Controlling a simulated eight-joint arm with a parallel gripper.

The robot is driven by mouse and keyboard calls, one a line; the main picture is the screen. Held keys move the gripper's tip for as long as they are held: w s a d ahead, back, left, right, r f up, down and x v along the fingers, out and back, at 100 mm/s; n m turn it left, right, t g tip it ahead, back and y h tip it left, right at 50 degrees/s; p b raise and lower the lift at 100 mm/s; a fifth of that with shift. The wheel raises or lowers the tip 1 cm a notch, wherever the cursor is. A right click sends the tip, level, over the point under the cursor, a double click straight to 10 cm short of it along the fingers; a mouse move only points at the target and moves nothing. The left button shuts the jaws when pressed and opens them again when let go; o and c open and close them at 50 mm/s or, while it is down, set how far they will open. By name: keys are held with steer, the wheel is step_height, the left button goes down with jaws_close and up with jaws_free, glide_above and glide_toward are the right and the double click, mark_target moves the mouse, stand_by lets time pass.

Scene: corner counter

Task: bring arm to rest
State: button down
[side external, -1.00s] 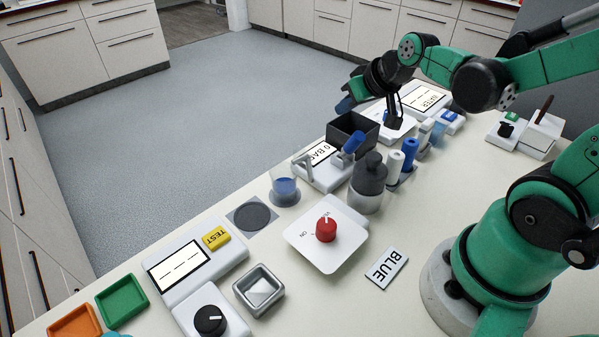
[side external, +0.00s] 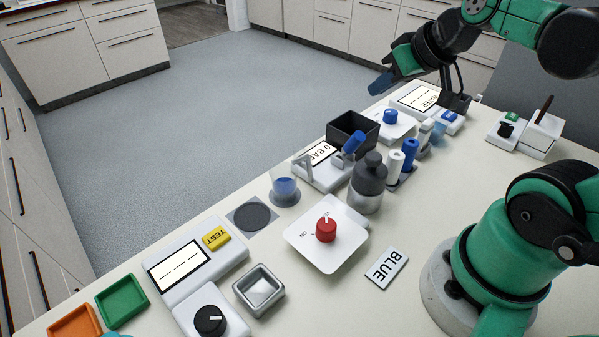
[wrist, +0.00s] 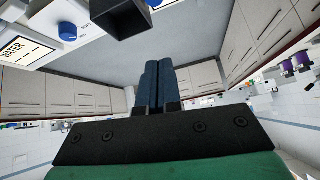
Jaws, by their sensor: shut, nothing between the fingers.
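My gripper (side external: 381,84) is raised at the upper right of the side view, above the far edge of the counter and behind the white devices there. Its dark blue fingers point down to the left. In the wrist view my gripper (wrist: 158,68) shows its two fingers side by side, closed together with nothing between them. It touches none of the objects on the counter.
Below my gripper stand a white device with a blue knob (side external: 390,117), a black bin (side external: 352,131) and a display panel (side external: 418,98). Bottles and a red-knob device (side external: 326,230) stand nearer. Open floor (side external: 200,130) lies beyond the counter.

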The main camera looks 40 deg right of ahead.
stand_by(0.3)
steer(key=w+a+f+n+g, duration=0.1)
steer(key=a+f+n, duration=0.1)
steer(key=a+f, duration=0.2)
steer(key=a, duration=0.3)
steer(key=shift+a+y, duration=0.3)
steer(key=shift+y, duration=0.1)
